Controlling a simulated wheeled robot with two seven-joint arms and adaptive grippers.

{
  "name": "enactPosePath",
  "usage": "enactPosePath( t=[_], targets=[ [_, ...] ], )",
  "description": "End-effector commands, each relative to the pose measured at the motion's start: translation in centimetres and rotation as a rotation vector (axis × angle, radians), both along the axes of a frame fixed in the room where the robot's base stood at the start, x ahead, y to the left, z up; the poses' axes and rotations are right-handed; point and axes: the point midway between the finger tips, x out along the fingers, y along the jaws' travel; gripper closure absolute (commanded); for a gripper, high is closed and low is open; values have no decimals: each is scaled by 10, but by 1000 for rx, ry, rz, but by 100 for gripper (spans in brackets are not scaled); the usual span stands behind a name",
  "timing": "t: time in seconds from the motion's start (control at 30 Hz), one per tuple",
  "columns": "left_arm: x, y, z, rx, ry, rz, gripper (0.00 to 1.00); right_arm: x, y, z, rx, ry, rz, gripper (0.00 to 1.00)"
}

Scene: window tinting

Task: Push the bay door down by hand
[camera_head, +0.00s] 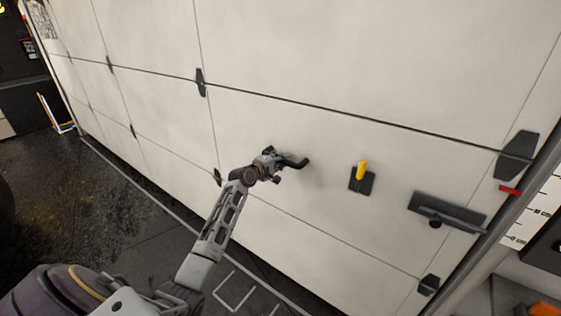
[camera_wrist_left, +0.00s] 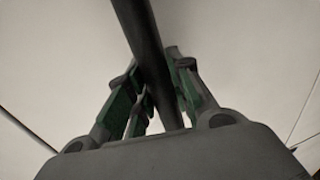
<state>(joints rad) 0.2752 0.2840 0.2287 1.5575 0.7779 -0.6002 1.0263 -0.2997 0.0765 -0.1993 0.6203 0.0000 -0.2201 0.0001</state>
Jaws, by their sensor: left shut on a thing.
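The white panelled bay door (camera_head: 290,60) fills most of the head view, with dark seams and black hinges. A black curved handle (camera_head: 297,163) stands out from one of its panels. My left gripper (camera_head: 272,158) is at the handle, against the door face. In the left wrist view the fingers of my left gripper (camera_wrist_left: 155,95) are shut on the dark bar of the handle (camera_wrist_left: 145,40), one finger on each side. The door's lower edge meets the floor area at the lower left. My right gripper is not in view.
A yellow-handled latch on a black plate (camera_head: 361,178) and a dark slide bolt (camera_head: 447,211) are on the door right of the handle. A red tab (camera_head: 509,190) sits by the right door frame. Dark wet floor (camera_head: 75,190) lies open at left.

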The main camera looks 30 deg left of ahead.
Motion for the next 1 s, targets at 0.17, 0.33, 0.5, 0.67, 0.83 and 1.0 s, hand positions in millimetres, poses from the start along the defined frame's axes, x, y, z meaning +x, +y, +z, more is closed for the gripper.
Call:
enactPosePath(
  t=[0.17,0.33,0.5,0.67,0.83,1.0],
  targets=[
    [0,0,-9,-1,4,-1,100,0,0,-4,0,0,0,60],
    [-1,-1,-30,-1,11,-2,100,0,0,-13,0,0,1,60],
    [-2,-2,-39,0,20,-6,100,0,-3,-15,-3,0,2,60],
    [-1,-4,-52,2,19,-6,100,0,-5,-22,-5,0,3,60],
    [-1,-5,-71,1,20,-8,100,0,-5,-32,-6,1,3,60],
    [-1,-5,-87,2,20,-9,100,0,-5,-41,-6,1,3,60]
  ],
)
